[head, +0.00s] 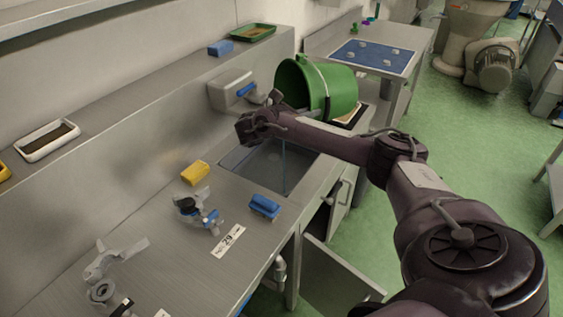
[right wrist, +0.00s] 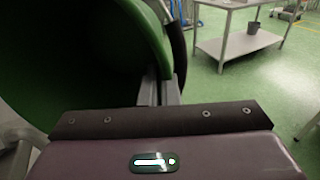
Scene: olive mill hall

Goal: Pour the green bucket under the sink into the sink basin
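The green bucket (head: 338,88) is tipped on its side above the far right edge of the sink, its mouth facing left. My right gripper (head: 274,98) is at the bucket's rim. In the right wrist view its two fingers (right wrist: 160,90) are close together on the rim of the bucket (right wrist: 75,60), whose dark inside fills the left. The sink basin (head: 258,166) lies below my right forearm, which hides part of it. A thin pale vertical line shows in the basin; I cannot tell whether it is liquid or an edge. My left gripper is not in view.
A yellow sponge (head: 195,173), a blue block (head: 264,206) and grey metal fittings (head: 198,208) lie on the counter left of the basin. A cabinet door (head: 335,278) stands open below. A side table with a blue mat (head: 372,56) stands behind.

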